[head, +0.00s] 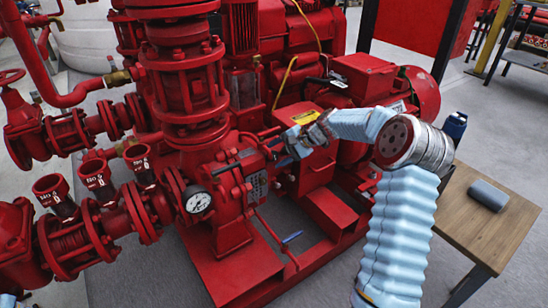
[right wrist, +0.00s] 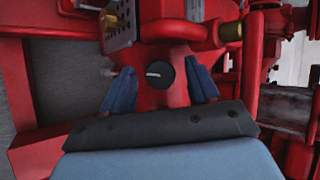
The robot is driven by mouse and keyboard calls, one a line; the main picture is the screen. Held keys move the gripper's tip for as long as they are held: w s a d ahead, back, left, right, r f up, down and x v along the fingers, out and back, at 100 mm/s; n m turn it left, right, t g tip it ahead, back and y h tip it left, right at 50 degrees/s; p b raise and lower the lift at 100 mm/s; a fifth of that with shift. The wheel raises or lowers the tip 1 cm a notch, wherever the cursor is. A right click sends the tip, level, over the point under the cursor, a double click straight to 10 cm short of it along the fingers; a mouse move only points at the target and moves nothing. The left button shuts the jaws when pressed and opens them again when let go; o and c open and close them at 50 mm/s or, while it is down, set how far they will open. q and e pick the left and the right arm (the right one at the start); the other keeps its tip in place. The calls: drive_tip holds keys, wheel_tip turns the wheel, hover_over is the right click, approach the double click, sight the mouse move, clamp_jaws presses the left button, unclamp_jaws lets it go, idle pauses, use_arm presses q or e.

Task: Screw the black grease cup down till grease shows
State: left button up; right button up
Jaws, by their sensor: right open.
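The black grease cup (right wrist: 159,74) shows in the right wrist view as a round black cap with a white line across its face, on the red pump body. My right gripper (right wrist: 157,70) is open. Its two blue fingers stand on the left and right of the cup, with gaps that seem clear on both sides. In the head view my right gripper (head: 290,147) reaches in to the red pump housing, and I cannot make out the cup there. No grease can be made out around the cup. My left gripper is out of view.
Red pump flanges and pipes crowd the left, with a white dial gauge (head: 198,200). A brass fitting (right wrist: 230,32) is near the cup. A small blue item (head: 291,238) lies low by the pump base. A wooden table (head: 495,235) at right holds a grey object (head: 488,195).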

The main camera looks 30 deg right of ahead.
drive_tip(key=shift+x, duration=0.8)
drive_tip(key=c, duration=1)
drive_tip(key=shift+m, duration=0.3)
drive_tip(key=shift+f+m+t+b, duration=0.15)
drive_tip(key=shift+m+t+b, duration=0.65)
drive_tip(key=shift+m+b, duration=0.35)
drive_tip(key=m+t+b, duration=0.1)
drive_tip(key=m+b, duration=0.1)
drive_tip(key=m, duration=0.1)
drive_tip(key=shift+a+t, duration=0.1)
drive_tip(key=shift+t, duration=0.2)
drive_tip(key=shift+m+b, duration=0.45)
drive_tip(key=shift+m, duration=0.2)
drive_tip(key=shift+t, duration=0.3)
